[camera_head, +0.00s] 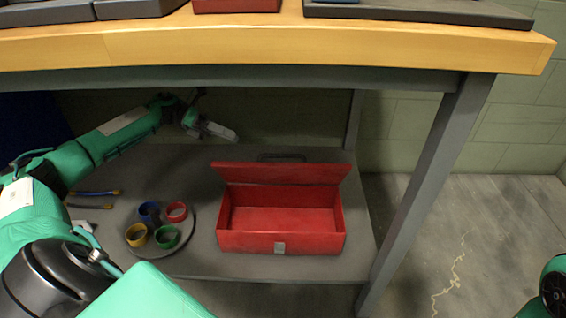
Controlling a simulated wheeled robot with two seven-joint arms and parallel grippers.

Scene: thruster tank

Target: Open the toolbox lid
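A red toolbox (281,243) sits on the grey lower shelf under the workbench. Its lid (280,173) stands raised at the back, and the empty red inside shows. A small grey latch (279,248) is on its front face. My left arm reaches in from the left, and my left gripper (222,132) is above and to the left of the lid, apart from it. The gripper is small and seen from the side, so I cannot tell whether its fingers are parted. Only a piece of my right arm shows at the right edge; its gripper is out of view.
A round dark tray (186,238) with several coloured tape rolls lies left of the toolbox, with cables (92,193) farther left. The wooden bench top (270,42) hangs over the shelf. A grey table leg (428,190) stands to the right, with open floor beyond.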

